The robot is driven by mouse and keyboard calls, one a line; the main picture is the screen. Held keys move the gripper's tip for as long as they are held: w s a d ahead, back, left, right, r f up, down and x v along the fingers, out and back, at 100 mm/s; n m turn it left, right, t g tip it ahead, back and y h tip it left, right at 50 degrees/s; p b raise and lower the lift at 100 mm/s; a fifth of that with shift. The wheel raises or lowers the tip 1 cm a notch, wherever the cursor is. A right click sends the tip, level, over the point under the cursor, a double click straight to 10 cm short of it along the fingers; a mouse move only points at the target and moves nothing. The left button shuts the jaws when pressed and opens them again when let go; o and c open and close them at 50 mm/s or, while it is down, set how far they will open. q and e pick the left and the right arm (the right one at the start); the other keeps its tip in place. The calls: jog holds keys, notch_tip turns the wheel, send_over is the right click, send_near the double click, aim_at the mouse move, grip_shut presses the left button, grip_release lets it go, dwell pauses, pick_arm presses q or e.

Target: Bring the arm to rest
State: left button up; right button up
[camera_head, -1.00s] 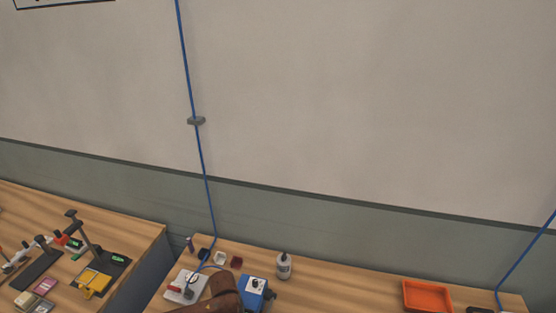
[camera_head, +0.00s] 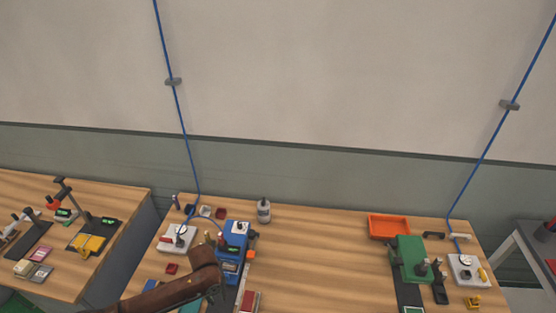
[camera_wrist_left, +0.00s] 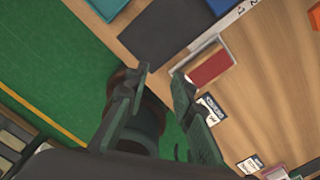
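My left arm (camera_head: 165,295) is brown and comes in from the lower left in the head view, bending over the front left of the middle table. Its gripper is hard to make out there, low by the bend. In the left wrist view, my left gripper (camera_wrist_left: 161,72) shows two dark fingers apart, with nothing held between them. It points down past the table edge, with green floor (camera_wrist_left: 50,60) to the left and the wooden table top (camera_wrist_left: 265,75) to the right. My right gripper is not in view.
A blue device (camera_head: 233,245) stands close behind the arm's bend. Another table (camera_head: 130,203) is at left.

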pick_arm(q)
jog(key=s+d+f+n+t+h, duration=0.1)
jog(key=s+d+n+t+h, duration=0.15)
jog(key=s+d+n, duration=0.65)
jog(key=s+a+n+t+y, duration=0.1)
jog(key=s+a+n+y, duration=0.1)
jog(key=s+a+n, duration=0.7)
jog(key=s+a+n+y, duration=0.2)
jog(key=s+a+n, duration=0.3)
jog(key=a+n, duration=0.8)
notch_tip(320, 180, down, 34)
jog(key=d+m+g+h+b, duration=0.1)
jog(key=b, duration=0.6)
jog(key=s+f+b, duration=0.3)
jog(key=s+f, duration=0.7)
jog(key=f, duration=0.3)
jog(key=s+f+g+b, duration=0.1)
jog(key=s+f+b, duration=0.2)
jog(key=s+f, duration=0.8)
notch_tip(320, 180, down, 2)
jog(key=shift+s+d+f+m+b, duration=0.2)
jog(key=shift+m+b, duration=0.1)
jog(key=shift+b, duration=0.1)
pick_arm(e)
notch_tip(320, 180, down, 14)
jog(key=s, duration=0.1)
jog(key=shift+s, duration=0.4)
